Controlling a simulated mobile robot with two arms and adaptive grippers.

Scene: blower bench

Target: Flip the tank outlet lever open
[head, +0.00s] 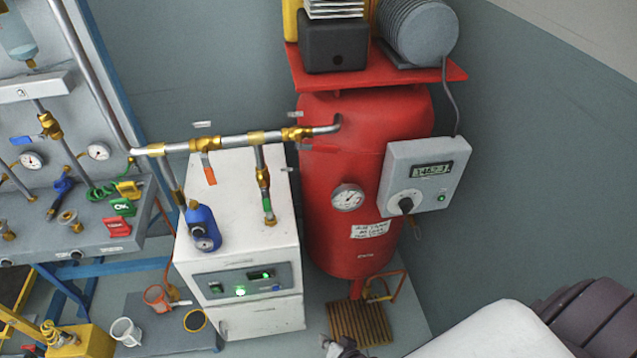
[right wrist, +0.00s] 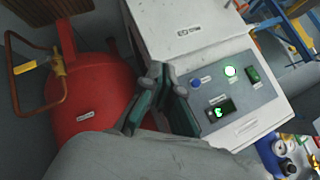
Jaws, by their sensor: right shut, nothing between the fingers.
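The red tank (head: 330,215) stands at centre in the head view; its side also fills the left of the right wrist view (right wrist: 90,85). A pipe leaves its upper left side. A brass valve (head: 296,133) sits on this pipe close to the tank; I cannot make out its lever's position clearly. My right gripper (head: 342,347) shows only at the bottom edge of the head view, low and well away from that valve. In the right wrist view its fingers (right wrist: 158,82) are shut and empty, in front of the tank and white cabinet. My left gripper is not in view.
The white cabinet (head: 240,235) stands left of the tank. An orange lever (head: 209,172) and a green lever (head: 267,207) hang from the pipe. A control box (head: 424,178) fronts the tank. A drain valve with tubing (right wrist: 55,70) is at its bottom. A gauge bench (head: 75,230) stands left.

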